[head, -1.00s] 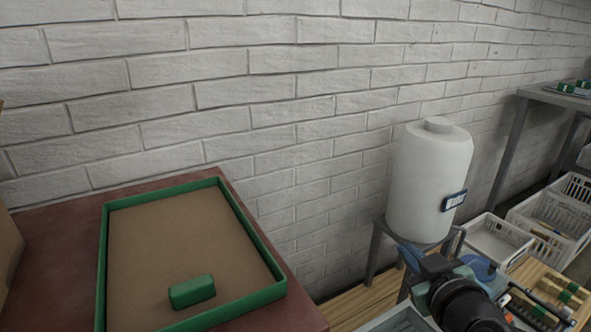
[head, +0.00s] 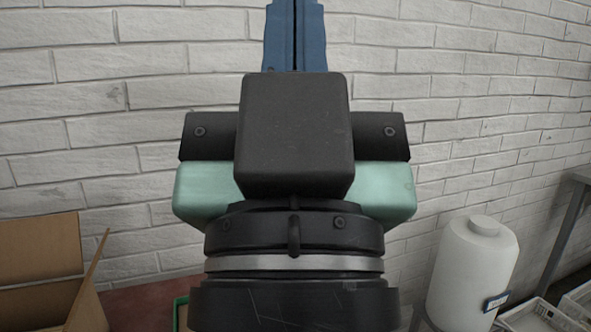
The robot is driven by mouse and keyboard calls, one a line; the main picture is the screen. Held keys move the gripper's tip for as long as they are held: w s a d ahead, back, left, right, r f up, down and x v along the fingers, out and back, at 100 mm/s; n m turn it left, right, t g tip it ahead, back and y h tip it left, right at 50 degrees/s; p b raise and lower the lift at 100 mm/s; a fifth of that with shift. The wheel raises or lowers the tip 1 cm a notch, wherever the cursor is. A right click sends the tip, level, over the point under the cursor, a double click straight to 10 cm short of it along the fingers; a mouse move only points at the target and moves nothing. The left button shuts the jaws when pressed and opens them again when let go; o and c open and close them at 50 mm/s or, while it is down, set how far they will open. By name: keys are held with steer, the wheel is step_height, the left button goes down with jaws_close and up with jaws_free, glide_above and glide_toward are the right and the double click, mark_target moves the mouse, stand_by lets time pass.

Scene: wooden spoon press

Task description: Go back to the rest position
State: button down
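My gripper (head: 296,10) stands upright in the middle of the head view, in front of the white brick wall. Its blue fingers point up and lie side by side with only a thin dark line between them. No object shows between the fingers, and the top of the picture cuts off their ends. The dark and pale-green gripper body hides much of what lies behind it.
An open cardboard box (head: 45,265) is at lower left. Beside it, a red-brown tabletop (head: 135,300) and a green tray rim (head: 181,312) show partly behind my arm. A white tank (head: 470,270) stands at lower right, with white crates (head: 540,318) at the corner.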

step_height(320, 180, up, 30)
steer(key=p, duration=2.7)
steer(key=shift+f, duration=0.1)
